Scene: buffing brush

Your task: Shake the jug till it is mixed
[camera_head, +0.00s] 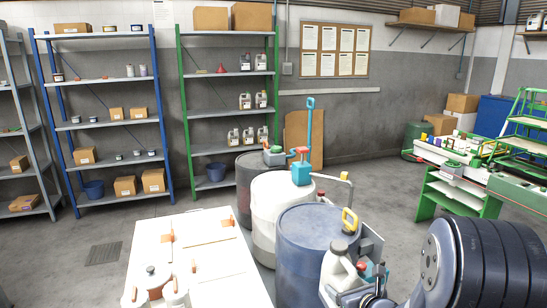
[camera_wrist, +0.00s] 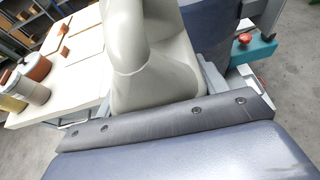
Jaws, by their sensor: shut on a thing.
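The jug (camera_head: 336,272) is pale grey-white with a dark cap, in front of the blue drum in the head view. It leans a little there. It fills the upper middle of the wrist view (camera_wrist: 170,75), with its loop handle to the left and top. My gripper (camera_head: 362,292) is at the jug's lower right in the head view, shut on the jug. The exact contact of the fingertips is hidden. The jug's contents do not show.
A blue drum (camera_head: 300,250), a white drum (camera_head: 268,215) and a dark drum stand close behind the jug. A green stepped stand (camera_head: 460,195) is at the right. Open floor lies beyond the drums.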

